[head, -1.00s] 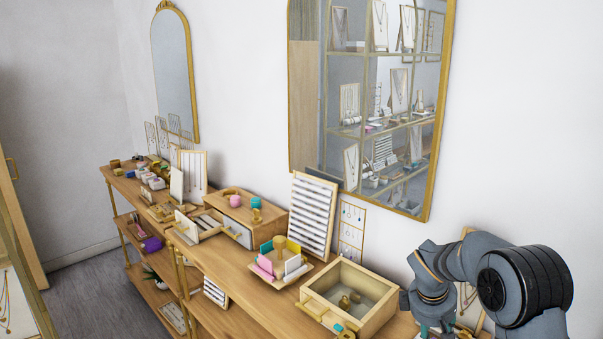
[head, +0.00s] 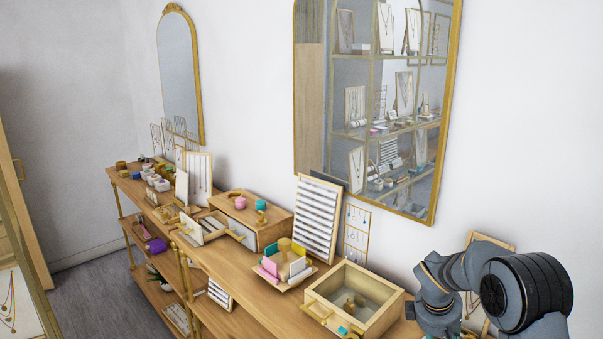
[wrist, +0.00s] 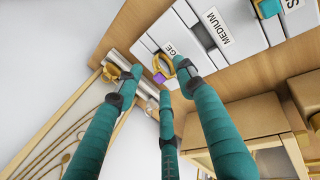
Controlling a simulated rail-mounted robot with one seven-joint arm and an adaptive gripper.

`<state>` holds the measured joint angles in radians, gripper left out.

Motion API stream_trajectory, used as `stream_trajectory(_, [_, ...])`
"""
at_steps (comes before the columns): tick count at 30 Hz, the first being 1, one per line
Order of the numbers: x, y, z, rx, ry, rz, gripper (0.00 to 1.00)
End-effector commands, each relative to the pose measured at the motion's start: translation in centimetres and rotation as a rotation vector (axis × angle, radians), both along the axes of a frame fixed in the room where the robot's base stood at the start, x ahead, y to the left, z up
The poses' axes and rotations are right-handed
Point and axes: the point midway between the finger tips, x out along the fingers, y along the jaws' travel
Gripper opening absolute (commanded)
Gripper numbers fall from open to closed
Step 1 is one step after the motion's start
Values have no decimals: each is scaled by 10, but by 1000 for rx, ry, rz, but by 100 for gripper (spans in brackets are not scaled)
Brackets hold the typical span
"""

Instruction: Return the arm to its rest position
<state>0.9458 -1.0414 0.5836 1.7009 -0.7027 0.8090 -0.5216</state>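My grey arm (head: 440,285) is at the lower right in the head view, beside the open wooden box (head: 392,310). Its gripper end runs toward the bottom edge there and is mostly hidden. In the wrist view my gripper (wrist: 160,82) has three teal fingers spread apart, so it is open. A gold ring with a purple stone (wrist: 159,77) shows at the fingertips, in front of a white size-labelled holder (wrist: 200,45). I see no fingers closed on it; contact is unclear.
In the wrist view, a ring with a teal stone (wrist: 268,8) sits on the holder, and a necklace board (wrist: 50,130) and wooden box (wrist: 238,120) are close by. In the head view, a mirror (head: 385,120) hangs above the crowded wooden counter (head: 255,290).

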Motion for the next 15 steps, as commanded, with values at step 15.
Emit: stream_trajectory(15, [-25,33,107,2,-10,3,38])
